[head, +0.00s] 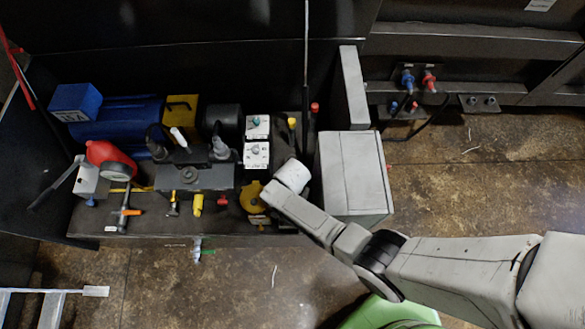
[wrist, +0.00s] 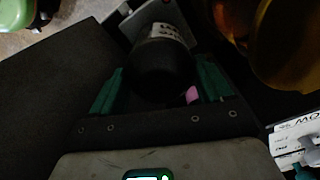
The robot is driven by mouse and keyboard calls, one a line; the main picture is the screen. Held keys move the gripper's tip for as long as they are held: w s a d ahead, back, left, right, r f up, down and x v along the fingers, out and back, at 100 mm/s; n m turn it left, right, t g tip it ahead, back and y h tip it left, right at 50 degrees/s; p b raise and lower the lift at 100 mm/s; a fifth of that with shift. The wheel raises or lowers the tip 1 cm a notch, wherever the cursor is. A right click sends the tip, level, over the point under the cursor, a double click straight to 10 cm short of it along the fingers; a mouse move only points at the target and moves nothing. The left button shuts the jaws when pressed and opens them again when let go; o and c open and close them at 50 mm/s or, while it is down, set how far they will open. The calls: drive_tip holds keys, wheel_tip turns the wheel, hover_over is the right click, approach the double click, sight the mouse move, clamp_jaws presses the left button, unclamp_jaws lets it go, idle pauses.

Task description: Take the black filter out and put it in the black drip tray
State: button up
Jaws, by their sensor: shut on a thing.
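The black filter (wrist: 163,76) is a dark cylinder with a white printed label near its far end, seen in the wrist view. My gripper (wrist: 160,68) is shut on it, with one green finger on each side. In the head view my arm's end, with a pale rounded wrist part, covers the gripper and the filter. I cannot tell whether the filter is still attached at its far end. The black drip tray (head: 150,241) appears to be the long dark tray under the hydraulic unit, with its front edge showing.
A yellow round part (head: 252,197) is close to my wrist. A tall grey box (head: 352,176) stands on the right.

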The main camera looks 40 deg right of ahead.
drive_tip(key=shift+r, duration=0.15)
drive_tip(key=shift+r, duration=2.3)
